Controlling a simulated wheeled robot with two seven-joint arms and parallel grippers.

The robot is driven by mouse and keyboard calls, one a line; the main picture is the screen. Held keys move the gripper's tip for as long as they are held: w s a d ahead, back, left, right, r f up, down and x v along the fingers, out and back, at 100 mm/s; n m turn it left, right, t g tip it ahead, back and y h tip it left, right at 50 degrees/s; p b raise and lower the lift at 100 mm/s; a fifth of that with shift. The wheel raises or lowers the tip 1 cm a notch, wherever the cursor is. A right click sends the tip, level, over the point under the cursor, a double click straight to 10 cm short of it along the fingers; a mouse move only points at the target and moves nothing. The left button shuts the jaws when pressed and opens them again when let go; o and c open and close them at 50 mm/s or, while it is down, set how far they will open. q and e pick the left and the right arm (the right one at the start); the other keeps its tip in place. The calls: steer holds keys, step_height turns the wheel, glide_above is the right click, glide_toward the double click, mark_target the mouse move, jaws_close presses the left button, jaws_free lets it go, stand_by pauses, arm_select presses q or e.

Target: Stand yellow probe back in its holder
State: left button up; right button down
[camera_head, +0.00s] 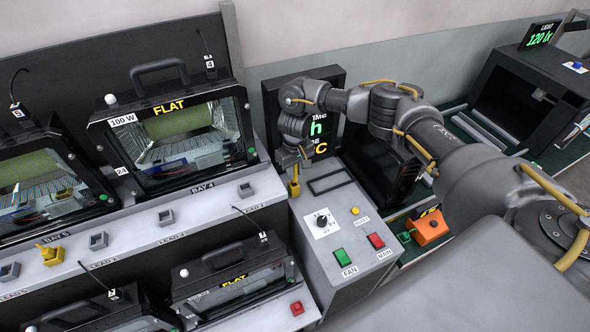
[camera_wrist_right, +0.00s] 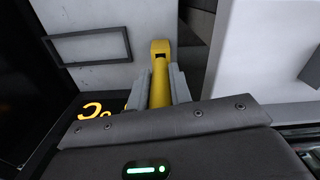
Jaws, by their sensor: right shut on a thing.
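The yellow probe (camera_head: 294,188) hangs from my right gripper (camera_head: 294,168) in the head view, pointing down near the back left corner of the grey control box. In the right wrist view the probe (camera_wrist_right: 160,72) is clamped between the two grey fingers of the gripper (camera_wrist_right: 161,86). Whether the probe tip touches the box or is apart from it, I cannot tell. I cannot pick out the probe's holder for sure. My left gripper is not in view.
The control box (camera_head: 333,257) carries a dark rectangular frame (camera_head: 330,181), a knob (camera_head: 322,219) and coloured buttons. A black display (camera_head: 318,135) stands behind it. Floodlight housings (camera_head: 175,130) stand left. An orange box (camera_head: 430,227) lies right.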

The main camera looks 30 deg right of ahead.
steer(key=shift+f, duration=0.5)
stand_by(1.0)
steer(key=c, duration=1.2)
jaws_free()
steer(key=shift+r, duration=0.2)
step_height(320, 180, up, 10)
steer(key=shift+r, duration=0.2)
